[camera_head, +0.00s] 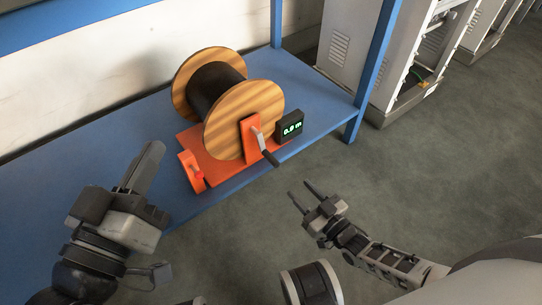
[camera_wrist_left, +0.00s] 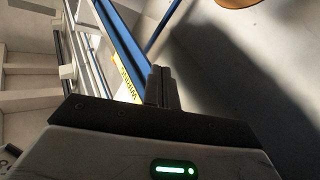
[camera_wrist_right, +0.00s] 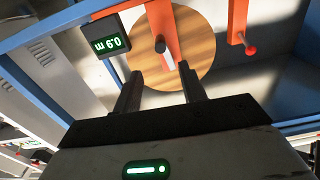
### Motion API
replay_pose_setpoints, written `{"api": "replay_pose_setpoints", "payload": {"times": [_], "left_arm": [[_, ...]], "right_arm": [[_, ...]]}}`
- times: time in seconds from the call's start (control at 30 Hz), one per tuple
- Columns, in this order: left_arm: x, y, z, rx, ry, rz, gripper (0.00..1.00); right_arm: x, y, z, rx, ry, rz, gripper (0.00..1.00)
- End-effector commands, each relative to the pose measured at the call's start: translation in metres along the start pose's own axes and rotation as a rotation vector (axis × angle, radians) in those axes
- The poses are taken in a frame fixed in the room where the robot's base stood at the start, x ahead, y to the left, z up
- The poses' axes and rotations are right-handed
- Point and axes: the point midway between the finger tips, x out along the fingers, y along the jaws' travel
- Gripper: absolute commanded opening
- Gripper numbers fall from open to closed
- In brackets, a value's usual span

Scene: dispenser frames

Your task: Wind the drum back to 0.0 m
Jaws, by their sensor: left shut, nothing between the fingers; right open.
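The wooden-flanged drum (camera_head: 243,118), wound with dark cable (camera_head: 213,88), stands on an orange base on the blue bench. A crank with a black grip (camera_head: 270,158) is on its near face; the grip also shows in the right wrist view (camera_wrist_right: 160,45). The display (camera_head: 291,126) beside it appears to read 0.9 m. My right gripper (camera_head: 302,196) is open and empty, in front of the crank and apart from it. My left gripper (camera_head: 148,163) is shut and empty, left of the drum above the bench; its closed fingers show in the left wrist view (camera_wrist_left: 162,88).
An orange lever (camera_head: 190,172) stands at the left of the base; its red ball end shows in the right wrist view (camera_wrist_right: 250,51). Blue bench posts (camera_head: 371,70) rise at the right. Grey cabinets (camera_head: 349,45) stand behind. Floor in front of the bench is clear.

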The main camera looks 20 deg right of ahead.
Motion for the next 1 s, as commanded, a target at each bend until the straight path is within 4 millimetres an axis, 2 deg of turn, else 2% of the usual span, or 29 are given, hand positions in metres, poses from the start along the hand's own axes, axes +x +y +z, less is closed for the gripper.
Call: {"api": "replay_pose_setpoints", "payload": {"times": [0.03,0.3,0.5,0.7,1.0], "left_arm": [[0.003,0.0,-0.007,0.049,0.044,0.018,0.0],[0.009,0.006,-0.041,0.274,0.261,0.08,0.0],[0.006,0.019,-0.064,0.446,0.431,0.136,0.0],[0.001,0.03,-0.077,0.554,0.541,0.177,0.0],[-0.001,0.034,-0.082,0.581,0.569,0.186,0.0]], "right_arm": [[0.012,0.0,0.002,-0.001,0.005,0.0,0.41],[0.072,0.0,0.003,-0.001,0.005,0.0,0.41],[0.11,0.0,0.003,-0.001,0.003,-0.001,0.41],[0.13,0.0,0.001,-0.001,0.001,-0.001,0.41],[0.135,0.0,0.0,0.0,-0.001,0.0,0.41]]}}
